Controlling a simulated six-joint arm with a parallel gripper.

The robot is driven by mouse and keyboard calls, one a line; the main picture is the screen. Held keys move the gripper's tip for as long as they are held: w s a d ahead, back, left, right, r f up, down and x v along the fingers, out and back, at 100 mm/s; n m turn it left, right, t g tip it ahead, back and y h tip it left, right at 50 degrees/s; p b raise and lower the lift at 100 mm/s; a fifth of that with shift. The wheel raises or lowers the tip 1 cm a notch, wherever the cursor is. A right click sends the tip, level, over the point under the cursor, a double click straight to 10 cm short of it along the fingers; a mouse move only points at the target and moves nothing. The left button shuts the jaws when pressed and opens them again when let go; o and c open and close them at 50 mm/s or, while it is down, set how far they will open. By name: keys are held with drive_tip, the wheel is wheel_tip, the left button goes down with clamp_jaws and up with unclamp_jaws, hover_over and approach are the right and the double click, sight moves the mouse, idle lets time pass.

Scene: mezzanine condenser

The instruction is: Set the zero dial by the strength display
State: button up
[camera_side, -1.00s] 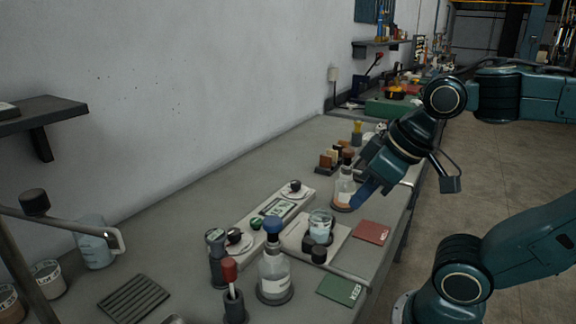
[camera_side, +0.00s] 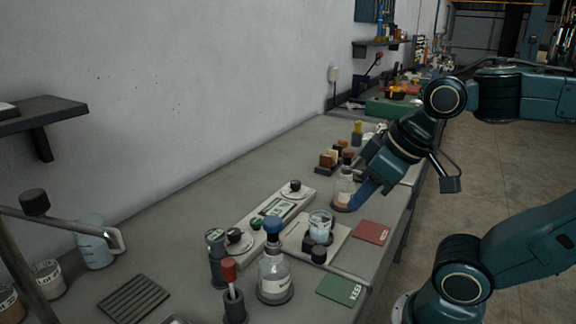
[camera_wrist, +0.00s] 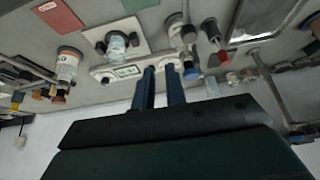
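A pale control panel (camera_side: 250,228) lies on the bench with a small strength display (camera_side: 278,206) in its middle. A dial with a black knob (camera_side: 295,188) is at its far end, and another dial (camera_side: 237,239) is at its near end. I cannot read which is the zero dial. The display also shows in the wrist view (camera_wrist: 127,71). My gripper (camera_side: 362,197) is to the right of the panel, near the orange-bottomed bottle, apart from both dials. In the wrist view its two blue fingers (camera_wrist: 160,75) have an empty gap between them and cover part of the panel.
A beaker (camera_side: 320,224) stands on a pale plate right of the panel. A blue-topped bottle (camera_side: 274,275) and a red-topped tool in a holder (camera_side: 232,290) stand in front. Red (camera_side: 371,232) and green (camera_side: 340,290) cards lie by the bench edge.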

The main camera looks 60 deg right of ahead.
drive_tip(key=o, duration=0.7)
drive_tip(key=shift+w+d+r, duration=0.1)
drive_tip(key=shift+w+r, duration=0.15)
drive_tip(key=shift+w, duration=0.05)
drive_tip(key=shift+o, duration=0.2)
drive_tip(key=w+d+r+n+g, duration=0.1)
drive_tip(key=w+d+r, duration=0.3)
drive_tip(key=w, duration=0.5)
drive_tip(key=shift+w+d+r+n+g+h, duration=0.2)
drive_tip(key=shift+w+r+n+g+h, duration=0.1)
drive_tip(key=shift+n, duration=0.2)
drive_tip(key=n+g, duration=0.4)
drive_tip(key=n, duration=0.1)
hover_over(296, 182)
wheel_tip(296, 182, down, 10)
drive_tip(key=shift+d+r, duration=0.1)
wheel_tip(296, 182, down, 14)
drive_tip(key=shift+r, duration=0.1)
